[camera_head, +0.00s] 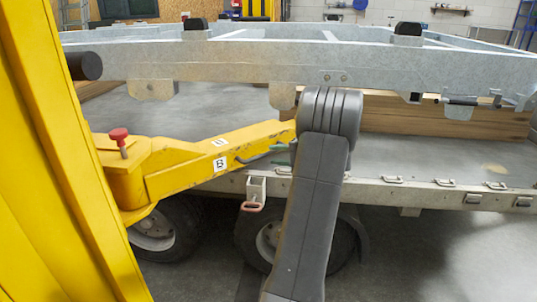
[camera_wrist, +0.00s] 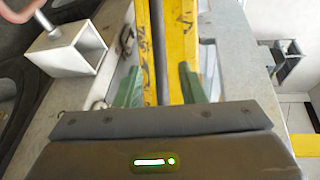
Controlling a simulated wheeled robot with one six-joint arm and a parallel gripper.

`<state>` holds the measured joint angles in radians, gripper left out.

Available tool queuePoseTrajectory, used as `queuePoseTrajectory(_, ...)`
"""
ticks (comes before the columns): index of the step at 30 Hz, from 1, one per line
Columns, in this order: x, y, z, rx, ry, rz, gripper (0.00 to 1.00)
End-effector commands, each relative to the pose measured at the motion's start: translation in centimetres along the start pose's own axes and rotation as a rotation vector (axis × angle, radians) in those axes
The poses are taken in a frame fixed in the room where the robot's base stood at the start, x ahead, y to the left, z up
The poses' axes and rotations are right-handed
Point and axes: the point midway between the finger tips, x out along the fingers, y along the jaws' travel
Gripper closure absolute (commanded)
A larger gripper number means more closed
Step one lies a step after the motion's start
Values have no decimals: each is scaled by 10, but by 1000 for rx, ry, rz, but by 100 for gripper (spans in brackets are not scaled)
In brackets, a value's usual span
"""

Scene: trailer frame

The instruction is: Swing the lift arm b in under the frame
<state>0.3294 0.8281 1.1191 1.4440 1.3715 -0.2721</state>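The yellow lift arm marked B (camera_head: 185,178) reaches right from its pivot beside the yellow post in the head view. Its far end passes behind my dark arm, so whether it lies under the frame cannot be told. A dark handle bar (camera_head: 252,158) runs along its side. The grey trailer frame (camera_head: 225,62) spans above. My gripper (camera_wrist: 160,85) is at the lift arm's far part. In the wrist view its green fingers stand apart, with the dark bar (camera_wrist: 158,50) between them and the yellow lift arm (camera_wrist: 180,50) behind. I see a gap beside the bar.
A yellow post (camera_head: 60,150) fills the left of the head view. A red knob (camera_head: 119,135) stands on the arm's pivot. A square bracket (camera_head: 256,188) juts from the flatbed edge (camera_head: 415,190), above wheels; it also shows in the wrist view (camera_wrist: 68,55). Timber lies under the frame.

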Motion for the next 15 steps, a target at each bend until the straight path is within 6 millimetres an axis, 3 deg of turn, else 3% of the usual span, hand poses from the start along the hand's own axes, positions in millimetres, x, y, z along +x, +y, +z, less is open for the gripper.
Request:
queuePoseTrajectory(6, -53, -1, -1, 1, 5, 0, 64)
queuePoseTrajectory(15, -92, 0, 0, 0, 2, 0, 64)
